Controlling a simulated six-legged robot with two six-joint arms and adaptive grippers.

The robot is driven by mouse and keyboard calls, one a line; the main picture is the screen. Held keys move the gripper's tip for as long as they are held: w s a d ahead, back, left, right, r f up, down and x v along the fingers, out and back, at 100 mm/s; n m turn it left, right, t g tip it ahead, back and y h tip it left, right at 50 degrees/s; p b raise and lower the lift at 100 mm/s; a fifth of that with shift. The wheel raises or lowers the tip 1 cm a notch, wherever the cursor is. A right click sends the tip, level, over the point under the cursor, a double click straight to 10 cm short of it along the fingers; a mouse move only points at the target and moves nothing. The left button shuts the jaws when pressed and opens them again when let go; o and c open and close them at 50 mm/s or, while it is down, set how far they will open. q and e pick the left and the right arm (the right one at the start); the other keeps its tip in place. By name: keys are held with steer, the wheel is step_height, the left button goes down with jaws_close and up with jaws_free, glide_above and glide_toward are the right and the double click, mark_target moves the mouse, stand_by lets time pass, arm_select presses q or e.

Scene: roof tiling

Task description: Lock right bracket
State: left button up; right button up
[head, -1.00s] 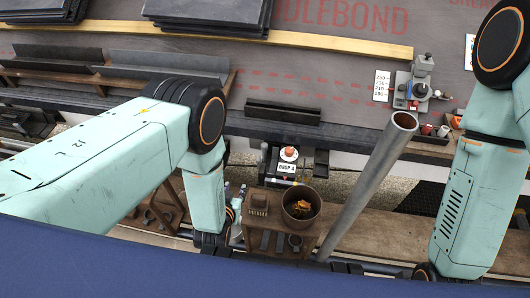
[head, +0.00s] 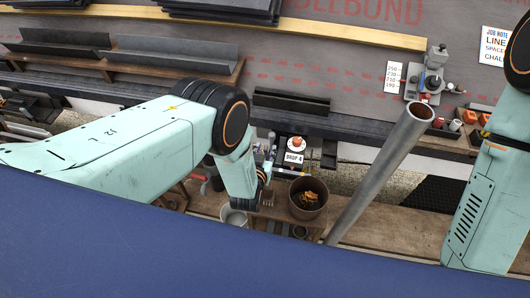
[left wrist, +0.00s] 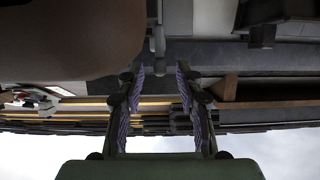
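A small dark fixture with a white-and-orange round top (head: 297,144) and a plate reading "DROP 4" (head: 294,157) sits at the roof edge in the middle of the head view. I cannot tell whether it is the right bracket, or whether it is locked. My left gripper (head: 270,156) points up beside the fixture's left side, partly hidden by its wrist. In the left wrist view its two purple-padded fingers (left wrist: 158,88) stand apart with nothing between them. I cannot tell whether it touches the fixture. My right arm shows at the right, but its gripper is not in view.
A leaf-filled brown bucket (head: 308,199) stands on the plank below the fixture. A grey pail (head: 233,217) is left of it. A slanted grey pipe (head: 380,172) rises at the right. Dark angle pieces (head: 291,102) lie on the roof edge.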

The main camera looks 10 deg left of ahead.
arm_select(q)
steer(key=shift+w+f, duration=0.1)
steer(key=shift+w, duration=0.1)
steer(key=shift+c, duration=0.2)
jaws_close()
